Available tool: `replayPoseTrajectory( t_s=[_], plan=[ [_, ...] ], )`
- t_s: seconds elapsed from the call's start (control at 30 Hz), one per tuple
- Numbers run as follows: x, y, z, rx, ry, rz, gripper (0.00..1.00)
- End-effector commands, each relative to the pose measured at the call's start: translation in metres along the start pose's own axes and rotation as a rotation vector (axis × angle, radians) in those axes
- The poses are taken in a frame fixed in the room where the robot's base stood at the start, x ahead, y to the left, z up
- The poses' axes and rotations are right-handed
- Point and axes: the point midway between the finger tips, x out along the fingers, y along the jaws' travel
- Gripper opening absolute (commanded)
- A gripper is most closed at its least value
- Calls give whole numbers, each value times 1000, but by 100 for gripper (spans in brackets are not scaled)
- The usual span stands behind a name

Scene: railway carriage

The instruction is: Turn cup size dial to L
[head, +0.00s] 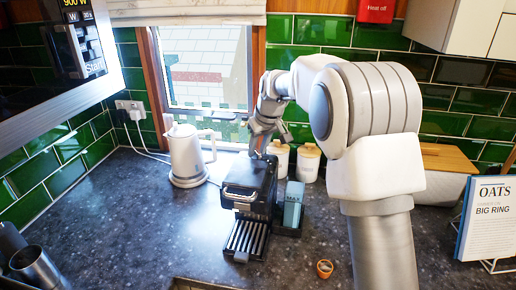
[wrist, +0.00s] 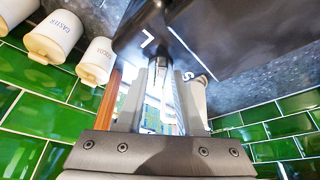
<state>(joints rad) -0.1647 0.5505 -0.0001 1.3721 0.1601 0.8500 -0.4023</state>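The black coffee machine (head: 250,185) stands on the dark counter in the head view. Its shiny dark face with a white L and a white S fills the upper part of the wrist view (wrist: 235,35). My gripper (head: 259,148) is at the back top of the machine in the head view. In the wrist view its two grey fingers (wrist: 163,92) are apart, one on each side of a narrow dark piece (wrist: 158,72) that looks like the dial, near the L. I cannot tell whether the fingers touch it, and its pointer is not clear.
A white kettle (head: 186,155) stands left of the machine, and a water tank marked MAX (head: 293,205) at its right. White canisters (head: 308,163) stand behind. A small orange-brown cup (head: 324,268) is at the front.

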Motion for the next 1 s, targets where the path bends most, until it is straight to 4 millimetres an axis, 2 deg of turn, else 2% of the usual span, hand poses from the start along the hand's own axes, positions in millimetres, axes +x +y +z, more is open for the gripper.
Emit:
replayPoseTrajectory(
  t_s=[0.07, 0.33, 0.47, 0.63, 1.0],
  plan=[
    [0, 0, 0, 0, 0, 0, 50],
    [0, 0, 0, 1, 0, 0, 50],
    [-7, 0, 0, 1, 1, 1, 50],
    [-37, 1, -1, 2, 5, 2, 50],
    [-127, 1, -1, 1, 4, 2, 50]
  ],
)
